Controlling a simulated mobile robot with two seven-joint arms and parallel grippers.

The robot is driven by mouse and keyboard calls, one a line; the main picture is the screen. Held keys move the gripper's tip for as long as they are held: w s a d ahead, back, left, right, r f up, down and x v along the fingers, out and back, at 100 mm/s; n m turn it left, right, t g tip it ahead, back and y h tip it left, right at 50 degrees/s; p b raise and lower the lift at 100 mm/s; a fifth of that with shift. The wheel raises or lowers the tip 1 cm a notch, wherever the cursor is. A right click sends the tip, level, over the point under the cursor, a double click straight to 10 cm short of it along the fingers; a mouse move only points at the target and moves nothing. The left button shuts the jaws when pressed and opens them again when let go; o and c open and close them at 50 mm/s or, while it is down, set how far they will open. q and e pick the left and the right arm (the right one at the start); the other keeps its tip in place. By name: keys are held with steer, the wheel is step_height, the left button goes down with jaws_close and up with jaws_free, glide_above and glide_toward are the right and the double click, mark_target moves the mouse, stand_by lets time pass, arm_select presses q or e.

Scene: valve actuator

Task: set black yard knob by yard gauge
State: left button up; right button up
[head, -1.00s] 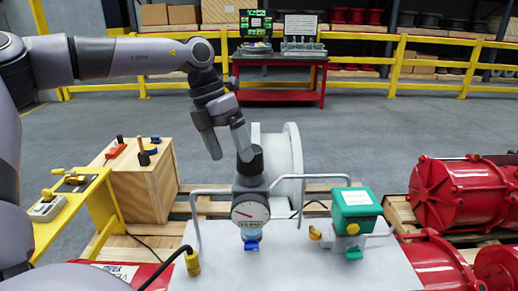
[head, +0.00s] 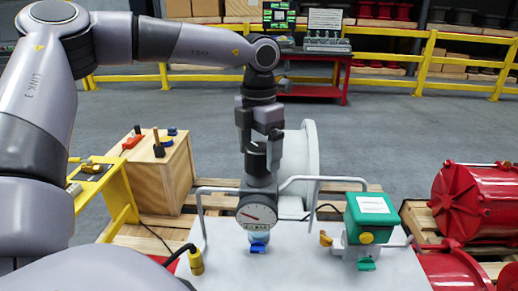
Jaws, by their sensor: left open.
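The yard gauge (head: 258,213) is a round white dial with a needle on a grey body, standing on the light grey panel (head: 305,268). The black knob (head: 257,160) sits on top of the grey body, above the dial. My left gripper (head: 260,150) points down over the knob with its jaws open. The fingers appear to be on either side of the knob's upper part; whether they touch it cannot be told. My right gripper is out of view.
A green box (head: 372,204) with a yellow knob stands right of the gauge. Bent grey pipes (head: 325,180) flank the gauge, and a white flanged wheel (head: 302,160) is behind it. A wooden crate (head: 160,180) stands left; red drums (head: 470,205) lie right.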

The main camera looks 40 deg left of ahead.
arm_select(q)
steer(key=c, duration=1)
